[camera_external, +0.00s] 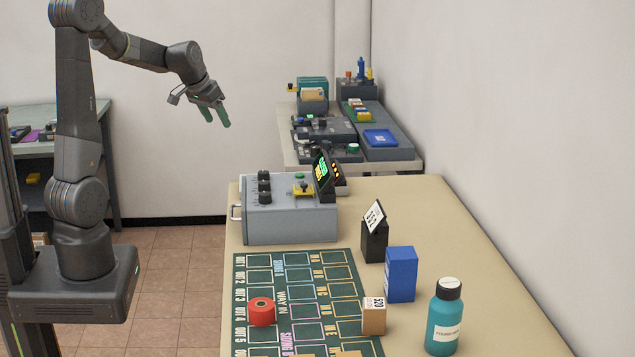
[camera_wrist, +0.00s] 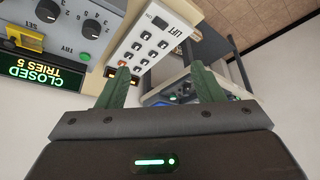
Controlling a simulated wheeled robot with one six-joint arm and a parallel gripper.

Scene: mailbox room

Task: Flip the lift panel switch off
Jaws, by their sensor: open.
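In the external view the panel is not clearly visible. My gripper (camera_external: 217,116) is open and empty, in the air left of the back bench and above the grey box. Its green fingers also show in the wrist view, apart from each other.
A grey box (camera_external: 290,224) with knobs, a yellow part and a tilted display (camera_external: 323,172) stands on the long table (camera_external: 420,215). The display reads CLOSED, TRIES 5 in the wrist view.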

